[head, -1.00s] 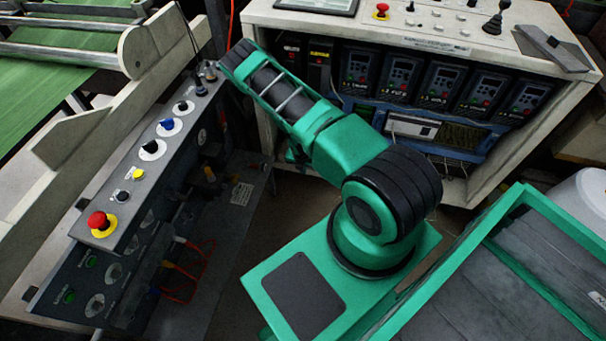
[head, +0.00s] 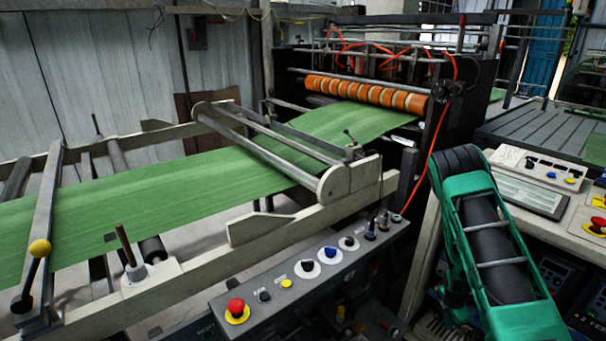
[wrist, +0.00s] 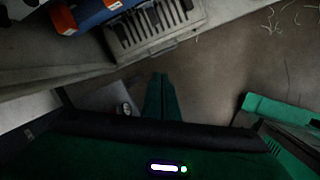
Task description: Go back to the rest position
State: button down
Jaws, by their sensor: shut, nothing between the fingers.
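My gripper shows in the wrist view, with its two green fingers (wrist: 160,88) together and nothing between them. They point over the bare brown floor (wrist: 220,75), below a pale slatted unit. In the head view my green arm stands at the right edge, its upper bend beside the far end of the grey control panel (head: 300,278). The gripper itself cannot be made out there.
The panel carries a red stop button (head: 236,310) and several knobs. Behind it runs a green web (head: 150,195) over rollers to orange rings (head: 365,94). A pale console (head: 545,170) stands right of my arm. The slatted unit (wrist: 155,25) and blue-orange box (wrist: 90,12) are near my gripper.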

jog(key=s+a+r+m, duration=0.1)
jog(key=s+r+m, duration=0.3)
jog(key=r, duration=0.7)
jog(key=s+r+m, duration=0.3)
jog(key=r+m, duration=0.2)
jog(key=r, duration=0.5)
jog(key=s+a+r+m, duration=0.1)
jog(key=s+r+m, duration=0.3)
jog(key=r, duration=0.7)
jog(key=s+a+r+m, duration=0.2)
jog(key=s+r+m, duration=0.2)
jog(key=s, duration=0.4)
jog(key=s+a+r+m+y, duration=0.1)
jog(key=s+a+r+m, duration=0.2)
jog(key=s, duration=0.5)
jog(key=s+a+r+m+g+y, duration=0.1)
jog(key=s+a+r+m, duration=0.2)
jog(key=s+r+m, duration=0.2)
jog(key=s+r, duration=0.2)
jog(key=s, duration=0.1)
jog(key=shift+s+m, duration=0.2)
jog(key=shift+m, duration=0.1)
